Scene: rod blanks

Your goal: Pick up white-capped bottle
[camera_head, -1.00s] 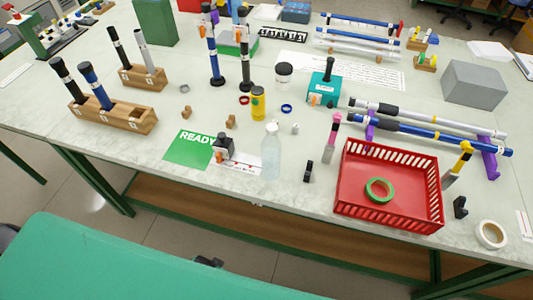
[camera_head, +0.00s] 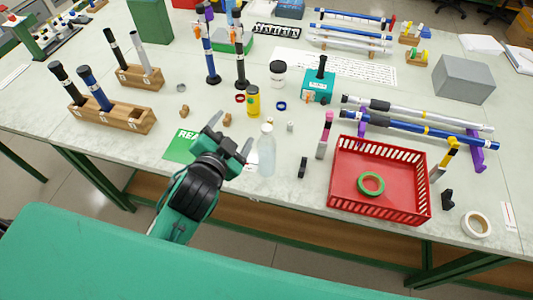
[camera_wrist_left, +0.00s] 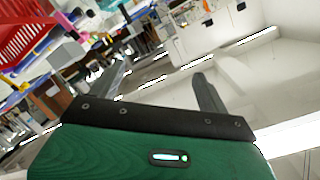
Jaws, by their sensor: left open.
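The white-capped bottle (camera_head: 266,155) is a clear, pale, upright bottle standing near the front middle of the table in the head view. My left gripper (camera_head: 230,136) is just left of it, above the green READY card (camera_head: 180,147). Its two fingers are spread and nothing is between them. The gripper looks apart from the bottle. In the left wrist view the open fingers (camera_wrist_left: 163,80) point toward the room, and I cannot make out the bottle there. My right gripper is not in view.
A red basket (camera_head: 338,193) with a green tape ring (camera_head: 370,184) stands to the right. A yellow can (camera_head: 253,102) stands behind the bottle. Wooden racks (camera_head: 130,116) with rods stand at the left.

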